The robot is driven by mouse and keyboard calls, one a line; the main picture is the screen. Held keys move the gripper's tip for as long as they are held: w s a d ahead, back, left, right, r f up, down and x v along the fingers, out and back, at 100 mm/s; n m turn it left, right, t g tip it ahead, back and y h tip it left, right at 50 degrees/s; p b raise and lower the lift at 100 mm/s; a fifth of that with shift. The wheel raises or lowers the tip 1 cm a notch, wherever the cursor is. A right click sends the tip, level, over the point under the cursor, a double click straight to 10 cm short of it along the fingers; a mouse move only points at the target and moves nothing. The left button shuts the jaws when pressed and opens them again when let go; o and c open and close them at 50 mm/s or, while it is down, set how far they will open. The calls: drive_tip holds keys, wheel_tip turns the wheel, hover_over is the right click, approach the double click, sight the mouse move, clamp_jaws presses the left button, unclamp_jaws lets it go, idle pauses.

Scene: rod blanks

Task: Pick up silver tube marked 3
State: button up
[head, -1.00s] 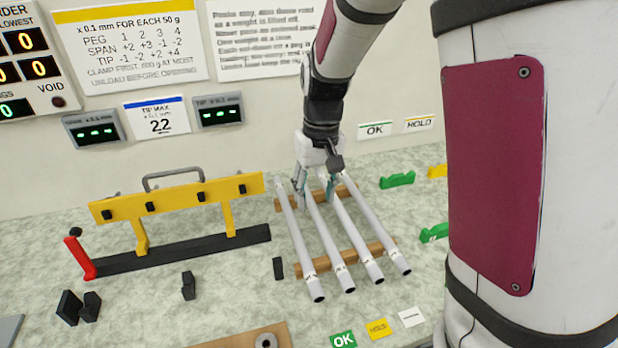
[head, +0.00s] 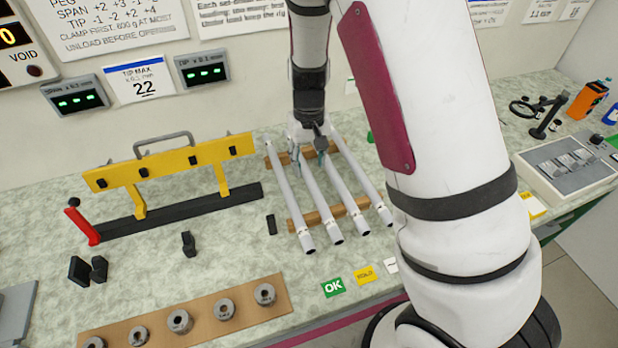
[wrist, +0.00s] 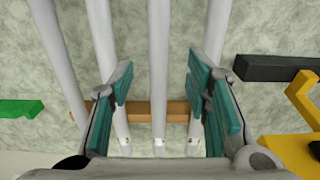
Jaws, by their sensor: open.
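Several silver-white tubes lie side by side across two wooden rails; the front rail (head: 312,217) carries their near ends. No number on any tube is readable. My gripper (head: 308,157) is over the far part of the tubes, pointing down. In the wrist view my gripper (wrist: 160,95) is open, with teal pads on both sides. One tube (wrist: 158,50), apparently the second from the left in the head view (head: 319,200), runs between the pads without visible contact. The neighbouring tubes pass partly hidden behind the fingers.
A yellow fixture (head: 170,165) on a black base stands left of the tubes. A small black block (head: 271,224) sits close beside them. A board with metal rings (head: 222,309) and OK (head: 333,288) and HOLD cards lie in front.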

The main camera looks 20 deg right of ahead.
sight(309, 175)
drive_tip(key=shift+w+d+f, duration=0.1)
drive_tip(key=shift+f, duration=1.25)
drive_tip(key=shift+w+f, duration=0.1)
drive_tip(key=shift+f, duration=1.25)
drive_tip(key=shift+c, duration=0.3)
clamp_jaws()
